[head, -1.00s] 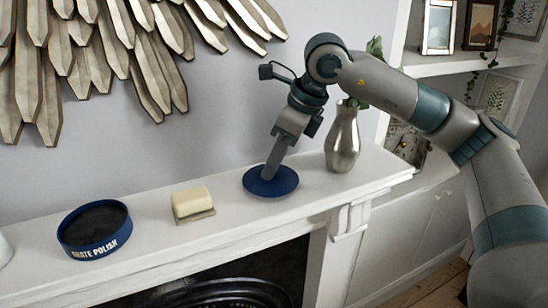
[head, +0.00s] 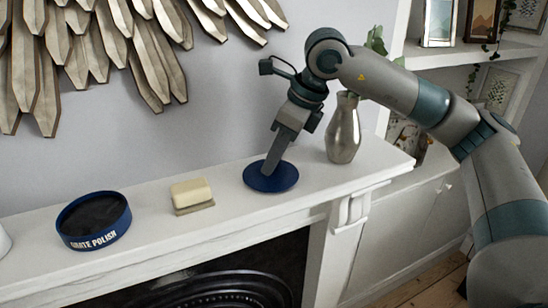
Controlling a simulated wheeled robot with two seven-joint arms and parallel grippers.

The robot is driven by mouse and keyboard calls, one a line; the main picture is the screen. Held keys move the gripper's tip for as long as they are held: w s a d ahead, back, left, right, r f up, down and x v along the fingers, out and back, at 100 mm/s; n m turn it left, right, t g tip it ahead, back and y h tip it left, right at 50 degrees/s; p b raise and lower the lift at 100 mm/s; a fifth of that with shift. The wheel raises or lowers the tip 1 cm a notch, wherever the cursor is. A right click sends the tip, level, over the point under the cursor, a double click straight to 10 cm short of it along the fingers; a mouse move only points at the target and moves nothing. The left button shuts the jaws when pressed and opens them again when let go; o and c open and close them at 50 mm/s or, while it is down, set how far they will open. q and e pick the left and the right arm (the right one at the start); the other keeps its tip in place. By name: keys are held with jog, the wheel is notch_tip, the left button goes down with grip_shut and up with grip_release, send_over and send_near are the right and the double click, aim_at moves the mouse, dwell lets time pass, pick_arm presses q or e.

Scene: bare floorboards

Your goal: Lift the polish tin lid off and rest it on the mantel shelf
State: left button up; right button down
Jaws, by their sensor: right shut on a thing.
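The open polish tin (head: 93,238), dark blue with "GRATE POLISH" on its side and dark polish inside, stands at the left on the white mantel shelf (head: 150,262). Its round blue lid (head: 285,182) is at the right part of the shelf, flat and at the shelf surface; I cannot tell whether it fully touches. My right gripper (head: 270,168) points down at the lid's middle and is shut on it; the fingers hide the grip point. My left gripper is out of view.
A cream block on a small base (head: 192,196) sits between tin and lid. A silver vase (head: 344,135) with green leaves stands close behind and right of the lid. A metal leaf-like wall piece (head: 110,50) hangs above. The fireplace opening (head: 240,285) lies below.

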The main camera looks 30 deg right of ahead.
jog(key=shift+f+b, duration=0.3)
jog(key=c, duration=1.6)
grip_release()
jog(key=shift+o, duration=0.2)
jog(key=shift+r, duration=0.15)
jog(key=shift+s+d+r, duration=0.1)
jog(key=shift+d+r, duration=0.05)
jog(key=shift+r, duration=0.1)
jog(key=b+v, duration=0.4)
jog(key=v, duration=1.2)
jog(key=shift+r, duration=0.25)
jog(key=shift+s, duration=0.1)
